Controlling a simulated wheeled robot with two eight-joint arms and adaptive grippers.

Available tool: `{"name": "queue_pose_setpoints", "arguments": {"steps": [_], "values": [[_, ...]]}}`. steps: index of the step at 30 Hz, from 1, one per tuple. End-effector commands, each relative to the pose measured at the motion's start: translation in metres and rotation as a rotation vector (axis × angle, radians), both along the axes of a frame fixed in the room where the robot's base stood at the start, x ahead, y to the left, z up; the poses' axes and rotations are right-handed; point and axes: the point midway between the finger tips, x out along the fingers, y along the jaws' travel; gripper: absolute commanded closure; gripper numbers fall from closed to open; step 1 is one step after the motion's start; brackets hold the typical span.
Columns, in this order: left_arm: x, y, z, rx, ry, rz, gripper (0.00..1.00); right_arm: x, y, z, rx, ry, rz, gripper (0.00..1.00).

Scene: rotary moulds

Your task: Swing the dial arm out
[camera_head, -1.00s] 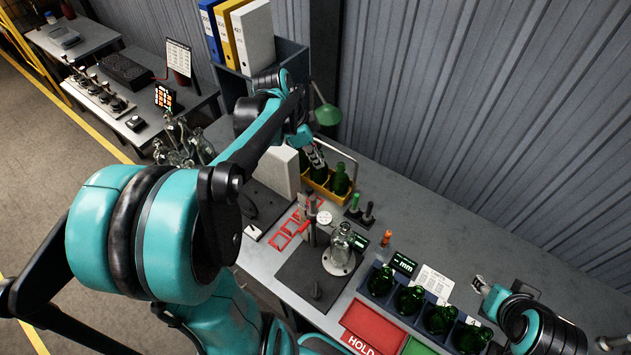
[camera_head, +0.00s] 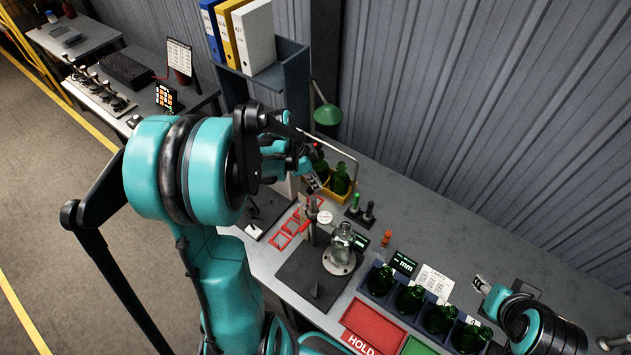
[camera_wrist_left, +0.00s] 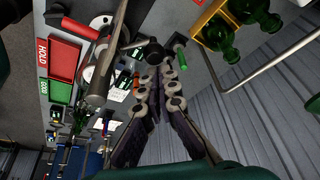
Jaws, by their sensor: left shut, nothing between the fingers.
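The dial arm, with its round white dial (camera_head: 325,216), sits on an upright post (camera_head: 312,225) on a dark base plate (camera_head: 297,268). A clear glass bottle (camera_head: 343,240) stands on a round metal plate (camera_head: 339,262) beside the post. My left gripper (camera_head: 314,184) is shut and empty, above and behind the dial, near the yellow crate. In the left wrist view its fingers (camera_wrist_left: 163,78) converge, and a grey post (camera_wrist_left: 101,85) shows left of them. I cannot tell from that view whether they touch anything. My right gripper (camera_head: 481,284) is at the right; its jaw opening is unclear.
A yellow crate (camera_head: 343,196) with green bottles stands behind the dial. Green and dark upright handles (camera_head: 362,208) are right of it. A row of green bottles (camera_head: 410,299), a red HOLD tray (camera_head: 374,325) and a green tray (camera_head: 418,347) lie at the front.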

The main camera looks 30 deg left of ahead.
Motion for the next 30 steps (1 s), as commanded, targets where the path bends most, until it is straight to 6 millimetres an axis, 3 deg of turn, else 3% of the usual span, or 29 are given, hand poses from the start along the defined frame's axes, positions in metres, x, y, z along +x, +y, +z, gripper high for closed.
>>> {"name": "queue_pose_setpoints", "arguments": {"steps": [30], "values": [[-0.0045,0.0081,-0.0003,0.0,-0.001,0.147,1.0,0.0001,0.0,-0.0078,0.0,0.0,0.0,0.6]]}}
